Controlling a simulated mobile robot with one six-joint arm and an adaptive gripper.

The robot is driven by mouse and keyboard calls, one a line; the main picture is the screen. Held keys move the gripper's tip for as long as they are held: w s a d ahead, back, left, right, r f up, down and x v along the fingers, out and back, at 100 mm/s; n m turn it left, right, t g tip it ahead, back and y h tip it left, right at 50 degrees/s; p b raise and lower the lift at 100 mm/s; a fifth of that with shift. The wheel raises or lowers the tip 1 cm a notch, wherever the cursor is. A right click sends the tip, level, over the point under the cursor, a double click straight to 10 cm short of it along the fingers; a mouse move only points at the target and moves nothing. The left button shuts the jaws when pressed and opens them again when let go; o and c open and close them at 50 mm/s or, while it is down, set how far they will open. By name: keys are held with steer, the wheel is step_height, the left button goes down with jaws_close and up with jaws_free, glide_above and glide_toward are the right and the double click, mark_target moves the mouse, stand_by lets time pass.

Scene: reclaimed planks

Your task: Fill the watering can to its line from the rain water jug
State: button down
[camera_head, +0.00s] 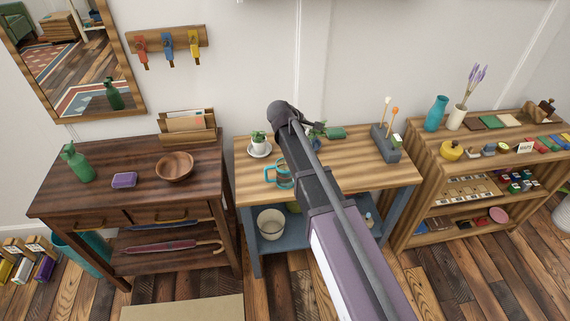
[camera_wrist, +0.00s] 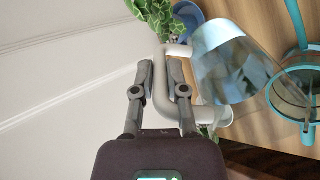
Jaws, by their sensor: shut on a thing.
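My gripper (camera_wrist: 160,68) is shut on the pale grey handle (camera_wrist: 162,82) of a clear jug (camera_wrist: 226,68) with bluish water in it. The jug is in the wrist view, to the right of my fingers; its exact tilt is hard to tell. A clear vessel with teal rim and handle, seemingly the watering can (camera_head: 283,176), stands on the middle table. In the head view my arm hides the jug and most of my gripper.
The middle table (camera_head: 355,172) also holds a potted plant on a saucer (camera_head: 259,147), another plant (camera_head: 318,131) and a grey caddy (camera_head: 385,143). A dark desk (camera_head: 95,205) stands left, a filled shelf (camera_head: 425,190) right. The table's front is partly clear.

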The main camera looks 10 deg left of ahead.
steer(key=shift+s+a+t+h+b, duration=0.15)
steer(key=shift+s+t+h+b, duration=0.15)
steer(key=shift+t+b, duration=0.35)
stand_by(2.4)
steer(key=shift+s+a+r+t+b, duration=0.1)
steer(key=shift+s+r+t+b, duration=0.1)
steer(key=shift+r+t+b, duration=0.2)
stand_by(2.2)
steer(key=shift+w+f+g+p, duration=0.25)
steer(key=shift+w+g+p, duration=0.1)
steer(key=shift+g, duration=0.1)
steer(key=shift+w+d+r+g+y+p, duration=0.15)
steer(key=shift+w+d+g+y+p, duration=0.2)
steer(key=shift+g+p, duration=0.75)
steer(key=shift+w+d+f+y+p, duration=0.1)
steer(key=shift+w+f+y+p, duration=0.2)
steer(key=shift+p, duration=0.3)
steer(key=shift+g, duration=0.3)
steer(key=shift+s, duration=0.1)
